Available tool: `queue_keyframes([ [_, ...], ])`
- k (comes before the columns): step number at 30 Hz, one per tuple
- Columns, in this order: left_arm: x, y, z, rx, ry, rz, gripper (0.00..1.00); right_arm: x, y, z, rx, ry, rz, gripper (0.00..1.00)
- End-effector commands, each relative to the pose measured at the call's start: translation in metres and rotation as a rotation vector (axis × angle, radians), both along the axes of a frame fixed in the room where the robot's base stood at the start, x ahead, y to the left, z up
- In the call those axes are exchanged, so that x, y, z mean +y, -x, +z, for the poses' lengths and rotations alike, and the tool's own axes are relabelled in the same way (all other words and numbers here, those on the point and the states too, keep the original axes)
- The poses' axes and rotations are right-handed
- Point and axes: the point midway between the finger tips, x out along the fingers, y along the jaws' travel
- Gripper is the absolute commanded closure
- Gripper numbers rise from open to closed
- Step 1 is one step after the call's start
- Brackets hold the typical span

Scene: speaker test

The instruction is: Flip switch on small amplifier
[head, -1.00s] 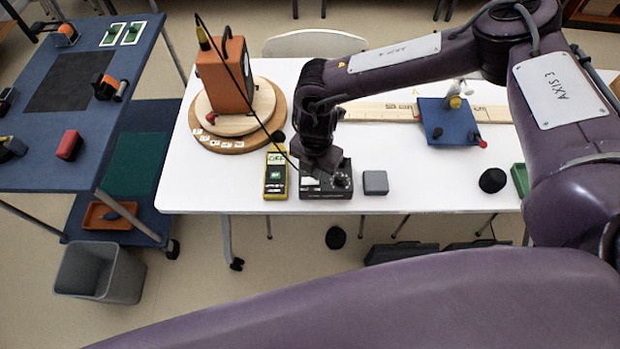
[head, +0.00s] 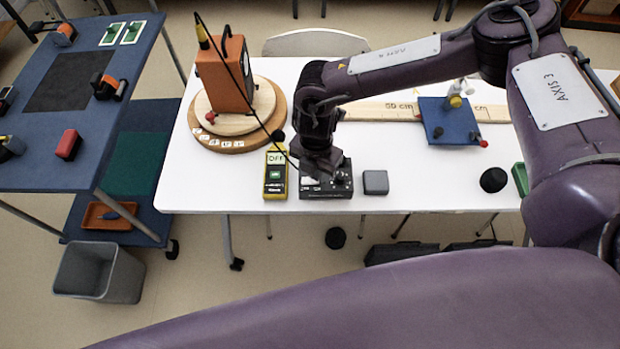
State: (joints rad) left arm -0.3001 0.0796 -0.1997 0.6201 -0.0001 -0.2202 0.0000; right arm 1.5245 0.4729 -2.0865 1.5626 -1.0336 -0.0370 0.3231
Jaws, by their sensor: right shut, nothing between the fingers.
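The small amplifier is a black box (head: 327,189) with knobs on its top, at the front edge of the white table. My right gripper (head: 335,170) is over the top of the box, shut and empty. Its fingertips are small and dark against the box, so I cannot tell whether they touch it. The wrist hides the back part of the box, and I cannot make out the switch. My left gripper is not in view.
A yellow meter reading OFF (head: 275,174) lies just left of the box. A grey block (head: 375,182) sits just right of it. An orange speaker (head: 226,75) stands on a round wooden turntable (head: 276,113). A black cable crosses from the speaker towards the box.

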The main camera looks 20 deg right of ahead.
Motion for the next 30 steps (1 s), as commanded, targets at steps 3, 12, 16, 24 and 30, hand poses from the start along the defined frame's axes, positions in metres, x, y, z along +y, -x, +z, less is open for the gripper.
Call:
queue_keyframes([
  [3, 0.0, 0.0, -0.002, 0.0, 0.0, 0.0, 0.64, 0.0, 0.0, -0.003, 0.0, 0.0, 0.0, 1.0],
  [12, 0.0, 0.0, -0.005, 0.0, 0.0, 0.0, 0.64, 0.0, 0.0, -0.007, 0.0, 0.0, -0.001, 1.0],
  [16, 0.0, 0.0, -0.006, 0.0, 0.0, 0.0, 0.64, 0.0, 0.0, -0.009, 0.0, 0.0, 0.0, 1.0],
  [24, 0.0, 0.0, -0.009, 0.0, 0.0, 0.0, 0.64, 0.0, 0.0, -0.013, 0.0, 0.0, 0.0, 1.0],
  [30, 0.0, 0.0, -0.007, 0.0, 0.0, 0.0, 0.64, 0.0, 0.0, -0.012, 0.001, 0.0, 0.0, 1.0],
])
